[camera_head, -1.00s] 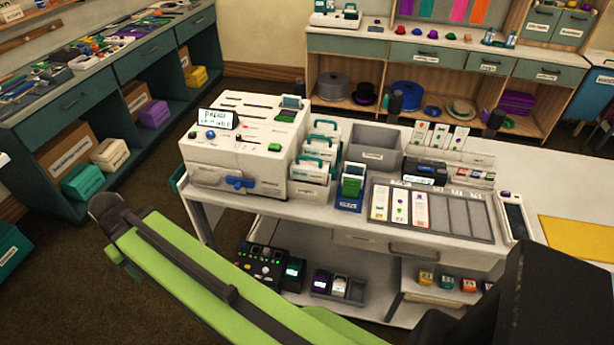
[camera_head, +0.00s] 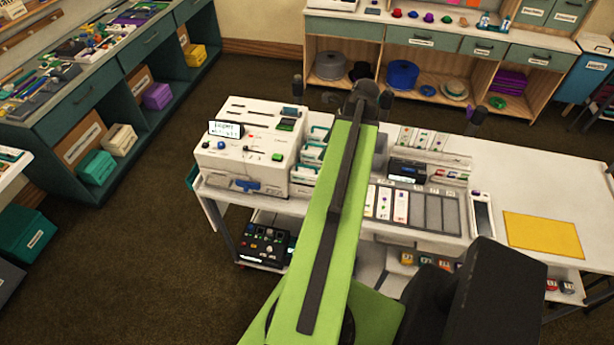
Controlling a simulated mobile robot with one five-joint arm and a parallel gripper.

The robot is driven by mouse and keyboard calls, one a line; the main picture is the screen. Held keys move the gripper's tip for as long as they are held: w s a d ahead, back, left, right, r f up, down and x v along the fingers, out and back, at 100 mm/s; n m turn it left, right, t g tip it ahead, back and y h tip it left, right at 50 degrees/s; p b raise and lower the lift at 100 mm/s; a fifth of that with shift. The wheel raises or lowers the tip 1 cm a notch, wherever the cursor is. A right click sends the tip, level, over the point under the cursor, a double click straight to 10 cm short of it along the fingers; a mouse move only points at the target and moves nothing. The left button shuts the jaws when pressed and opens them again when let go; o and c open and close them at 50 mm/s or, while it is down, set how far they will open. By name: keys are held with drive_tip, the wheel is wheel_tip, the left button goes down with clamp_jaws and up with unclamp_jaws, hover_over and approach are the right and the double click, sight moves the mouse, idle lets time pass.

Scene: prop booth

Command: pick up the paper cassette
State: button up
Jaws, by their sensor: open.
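White cassettes with teal handles (camera_head: 313,152) stand in a row just right of a white machine on the cart. My green arm covers part of that row, and their labels are too small to read, so I cannot tell which is the paper cassette. The white machine (camera_head: 243,163) has slots in its top, a small display sign (camera_head: 229,130) and a blue lever (camera_head: 245,185) in front. My arm reaches up the middle of the view to a dark joint, over the cart. My gripper is not visible.
The cart top (camera_head: 530,165) holds a grey slotted tray (camera_head: 433,212), a dark device (camera_head: 408,170) and a yellow sheet (camera_head: 543,235). A black control box (camera_head: 264,243) sits on its lower shelf. Shelving units line the left and back. Dark carpet lies open in front at left.

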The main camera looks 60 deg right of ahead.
sight(307, 172)
drive_tip(key=b+x, duration=1.1)
drive_tip(key=x, duration=0.1)
drive_tip(key=shift+f+b, duration=0.3)
drive_tip(key=shift+f, duration=0.05)
drive_tip(key=shift+r, duration=0.1)
drive_tip(key=b+x, duration=0.4)
drive_tip(key=x, duration=0.1)
drive_tip(key=shift+b, duration=0.4)
clamp_jaws()
